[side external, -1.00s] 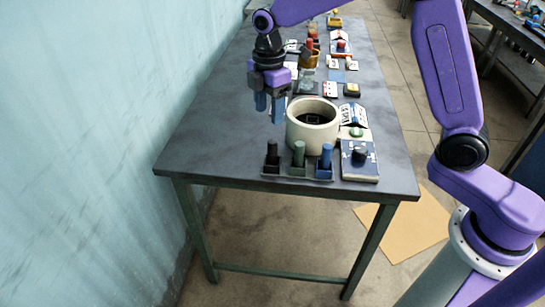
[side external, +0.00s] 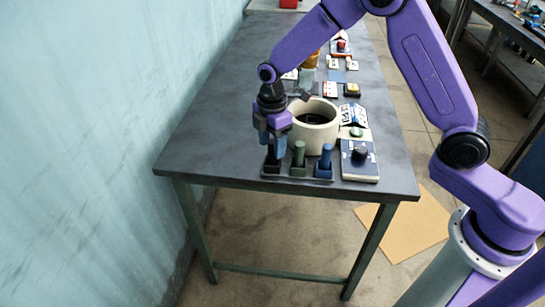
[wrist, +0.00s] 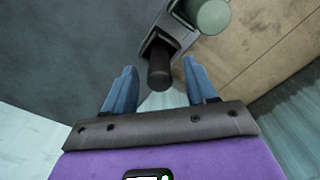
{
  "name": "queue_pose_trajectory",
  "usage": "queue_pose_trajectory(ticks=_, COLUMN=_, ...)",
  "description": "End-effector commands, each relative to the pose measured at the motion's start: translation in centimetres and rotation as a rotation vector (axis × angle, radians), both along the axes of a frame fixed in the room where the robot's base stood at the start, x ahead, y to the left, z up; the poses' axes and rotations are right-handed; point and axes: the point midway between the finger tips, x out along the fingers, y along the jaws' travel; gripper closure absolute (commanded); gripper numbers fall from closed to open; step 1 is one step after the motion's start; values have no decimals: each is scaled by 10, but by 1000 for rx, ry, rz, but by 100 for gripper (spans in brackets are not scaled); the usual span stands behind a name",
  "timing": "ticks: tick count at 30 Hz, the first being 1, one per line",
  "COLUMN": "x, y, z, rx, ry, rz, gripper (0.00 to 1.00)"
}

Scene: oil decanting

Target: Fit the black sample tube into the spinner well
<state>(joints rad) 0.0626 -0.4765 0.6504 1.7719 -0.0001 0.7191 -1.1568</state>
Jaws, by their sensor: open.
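The black sample tube (side external: 272,158) stands upright in the left slot of a small rack at the table's near edge. My gripper (side external: 275,147) is over it with the fingers pointing down, open. In the wrist view the black tube (wrist: 160,68) shows between the two blue fingers, with a gap on each side; my gripper (wrist: 160,72) holds nothing. The spinner (side external: 318,138) is a cream round pot with a dark interior, behind the rack and to the right of my gripper. The well inside it is not clear now.
A green tube (side external: 299,155) and a blue tube (side external: 325,157) stand beside the black one in the rack (side external: 310,179). A blue-and-white box with a black knob (side external: 359,156) sits to the right. The table's left side is clear.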

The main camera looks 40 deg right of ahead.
Motion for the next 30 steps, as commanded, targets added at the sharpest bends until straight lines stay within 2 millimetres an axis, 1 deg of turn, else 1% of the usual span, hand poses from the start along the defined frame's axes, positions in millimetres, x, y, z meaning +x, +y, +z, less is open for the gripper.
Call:
queue_pose_trajectory(ticks=4, x=0, y=0, z=0, rx=0, ry=0, rz=0, gripper=43)
queue_pose_trajectory(ticks=5, x=0, y=0, z=0, rx=0, ry=0, rz=0, gripper=46)
queue_pose_trajectory(ticks=6, x=0, y=0, z=0, rx=0, ry=0, rz=0, gripper=59)
queue_pose_trajectory(ticks=8, x=0, y=0, z=0, rx=0, ry=0, rz=0, gripper=79)
queue_pose_trajectory(ticks=9, x=0, y=0, z=0, rx=0, ry=0, rz=0, gripper=92)
queue_pose_trajectory(ticks=10, x=0, y=0, z=0, rx=0, ry=0, rz=0, gripper=100)
queue_pose_trajectory(ticks=19, x=0, y=0, z=1, rx=0, ry=-1, rz=0, gripper=100)
queue_pose_trajectory(ticks=23, x=0, y=0, z=6, rx=1, ry=-1, rz=0, gripper=100)
queue_pose_trajectory(ticks=26, x=1, y=0, z=14, rx=1, ry=-3, rz=0, gripper=100)
queue_pose_trajectory(ticks=30, x=1, y=1, z=33, rx=2, ry=-4, rz=1, gripper=100)
